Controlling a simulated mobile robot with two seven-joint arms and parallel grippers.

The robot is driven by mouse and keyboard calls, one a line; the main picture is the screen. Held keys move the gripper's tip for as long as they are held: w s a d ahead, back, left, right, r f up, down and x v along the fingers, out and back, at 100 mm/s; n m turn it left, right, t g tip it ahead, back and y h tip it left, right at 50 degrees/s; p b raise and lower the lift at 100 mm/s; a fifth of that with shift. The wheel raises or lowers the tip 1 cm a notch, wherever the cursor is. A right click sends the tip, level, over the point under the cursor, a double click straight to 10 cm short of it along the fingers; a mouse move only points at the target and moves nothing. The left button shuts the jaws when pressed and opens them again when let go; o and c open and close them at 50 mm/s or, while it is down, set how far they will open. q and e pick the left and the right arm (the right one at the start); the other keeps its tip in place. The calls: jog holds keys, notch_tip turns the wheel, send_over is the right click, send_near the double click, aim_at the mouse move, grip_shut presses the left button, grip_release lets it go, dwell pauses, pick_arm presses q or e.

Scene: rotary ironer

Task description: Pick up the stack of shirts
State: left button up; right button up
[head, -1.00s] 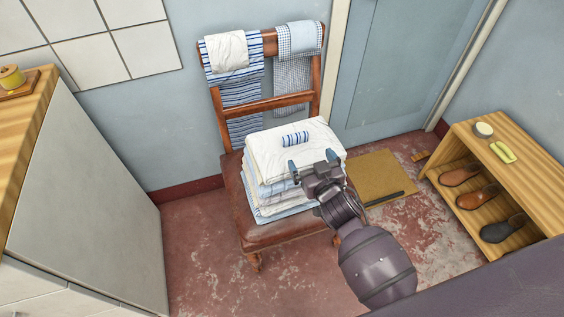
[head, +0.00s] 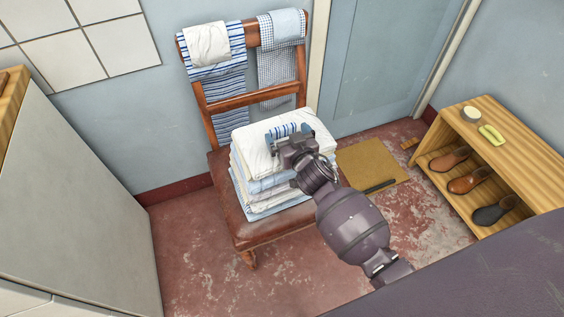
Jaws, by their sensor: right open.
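The stack of folded shirts (head: 250,161), white and pale blue, lies on the brown seat of a wooden chair (head: 222,185). I cannot tell whether the fingers touch the cloth. My wrist and forearm hide the stack's right side. My left gripper is not in view.
Striped and checked cloths (head: 228,78) hang over the chair back. A wooden shoe rack (head: 515,145) with several shoes stands at the right. A tan mat (head: 368,162) lies before the blue door. A grey cabinet (head: 70,190) stands at the left.

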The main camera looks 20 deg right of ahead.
jog(key=shift+w+f, duration=0.25)
jog(key=shift+w, duration=1)
jog(key=c, duration=1.6)
jog(key=shift+a+r, duration=0.1)
jog(key=shift+r, duration=0.05)
jog(key=shift+c, duration=0.4)
